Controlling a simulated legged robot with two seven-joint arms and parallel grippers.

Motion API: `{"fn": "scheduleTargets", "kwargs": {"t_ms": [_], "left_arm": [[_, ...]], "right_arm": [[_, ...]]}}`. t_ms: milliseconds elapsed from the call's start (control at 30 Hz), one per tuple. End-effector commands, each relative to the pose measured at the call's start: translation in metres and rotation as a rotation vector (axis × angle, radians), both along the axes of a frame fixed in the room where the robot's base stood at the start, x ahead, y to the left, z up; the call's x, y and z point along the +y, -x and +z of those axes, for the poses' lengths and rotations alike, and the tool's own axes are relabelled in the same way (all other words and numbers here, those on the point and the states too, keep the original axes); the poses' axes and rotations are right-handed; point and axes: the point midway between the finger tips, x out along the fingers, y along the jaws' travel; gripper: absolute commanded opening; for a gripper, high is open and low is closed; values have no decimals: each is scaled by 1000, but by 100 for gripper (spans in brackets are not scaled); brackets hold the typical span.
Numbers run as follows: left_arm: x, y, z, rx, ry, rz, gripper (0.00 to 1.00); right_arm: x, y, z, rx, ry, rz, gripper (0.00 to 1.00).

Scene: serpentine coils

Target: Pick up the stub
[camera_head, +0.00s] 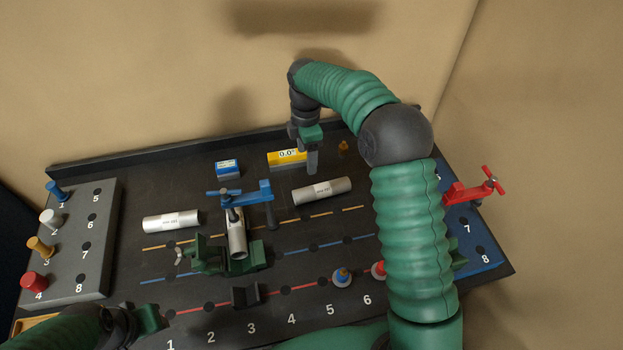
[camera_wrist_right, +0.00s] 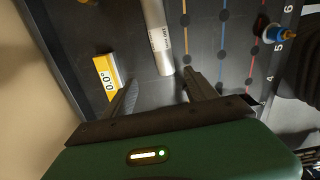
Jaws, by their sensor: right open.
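Which piece is the stub is not clear. A labelled silver tube (camera_head: 322,190) lies on the bench at centre right; a labelled tube also shows in the right wrist view (camera_wrist_right: 157,35). Another labelled tube (camera_head: 171,222) lies at left. A third, shorter-looking tube (camera_head: 237,240) sits in a green vise (camera_head: 208,257), with a blue clamp-like tool (camera_head: 240,195) over it. My right gripper (camera_head: 312,170) points down behind the centre-right tube. In the wrist view its open fingers (camera_wrist_right: 160,84) are either side of the tube's near end, nothing gripped. My left gripper (camera_head: 147,320) is low at left, its jaws unclear.
A yellow 0.0° gauge (camera_head: 287,157) stands beside my right gripper, and a blue box (camera_head: 228,169) is left of it. A grey peg block (camera_head: 75,240) is at left. A red-handled clamp (camera_head: 470,190) is at right. A black block (camera_head: 246,296) stands in front.

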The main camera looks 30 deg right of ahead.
Motion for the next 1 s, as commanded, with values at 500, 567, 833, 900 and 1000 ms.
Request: {"fn": "scheduleTargets", "kwargs": {"t_ms": [500,567,833,900,1000], "left_arm": [[0,0,10,1,0,0,36],[0,0,11,1,0,0,36],[0,0,25,0,0,0,36],[0,0,26,0,0,0,36],[0,0,25,0,0,0,36]], "right_arm": [[0,1,-110,5,0,0,66],[1,2,-115,5,1,0,66],[2,5,-157,5,0,0,66],[2,4,-165,3,-1,0,66],[2,3,-168,2,1,0,66]]}}
